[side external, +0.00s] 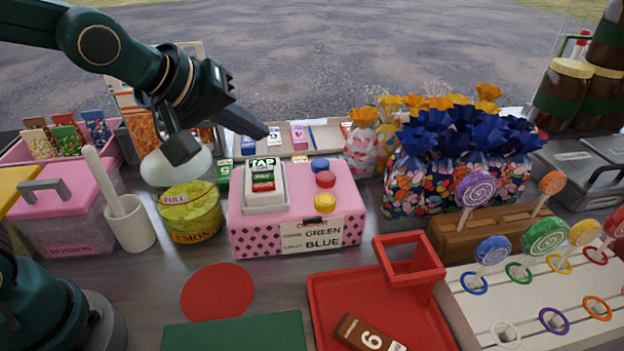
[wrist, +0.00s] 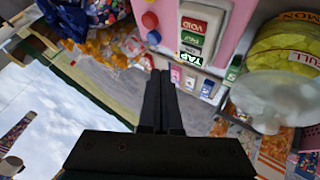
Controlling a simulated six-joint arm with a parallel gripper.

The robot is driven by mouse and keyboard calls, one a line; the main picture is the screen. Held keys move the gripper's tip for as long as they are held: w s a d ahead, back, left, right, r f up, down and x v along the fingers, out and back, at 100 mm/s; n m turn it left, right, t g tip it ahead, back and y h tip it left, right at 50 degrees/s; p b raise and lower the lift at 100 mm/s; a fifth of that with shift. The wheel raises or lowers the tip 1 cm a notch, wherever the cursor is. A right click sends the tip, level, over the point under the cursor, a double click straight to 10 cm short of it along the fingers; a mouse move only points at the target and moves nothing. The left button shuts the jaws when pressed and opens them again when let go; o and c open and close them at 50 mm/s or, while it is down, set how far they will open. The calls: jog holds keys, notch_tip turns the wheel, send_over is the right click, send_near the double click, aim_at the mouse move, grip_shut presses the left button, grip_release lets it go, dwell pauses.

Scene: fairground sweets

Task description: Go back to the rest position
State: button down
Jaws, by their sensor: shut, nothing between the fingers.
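My gripper (side external: 258,130) is raised at the upper left in the side view, behind and above the pink box. In the wrist view its two dark fingers (wrist: 160,88) are pressed together with nothing between them. The fingers point away from the arm and touch nothing that I can see. The pink box (side external: 290,232) carries a card reader (side external: 264,185) and red, blue and yellow buttons; it also shows upside down in the wrist view (wrist: 238,28).
A lidded yellow jar (side external: 190,210) stands below my wrist, with a white cup (side external: 130,225) beside it. Blue-topped sweet bags (side external: 410,180) stand right of the box. A red tray (side external: 330,300) and a lollipop board (side external: 510,310) lie in front. Space above the counter is clear.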

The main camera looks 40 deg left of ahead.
jog(key=s+a+f+m+g, duration=0.1)
jog(key=s+m, duration=0.3)
jog(key=s, duration=0.4)
jog(key=s+a+f+m+g, duration=0.1)
jog(key=s+m, duration=0.3)
jog(key=s, duration=0.4)
jog(key=shift+s+a+f+g, duration=0.2)
jog(key=shift+a+f+g, duration=0.1)
jog(key=shift+f+g, duration=0.4)
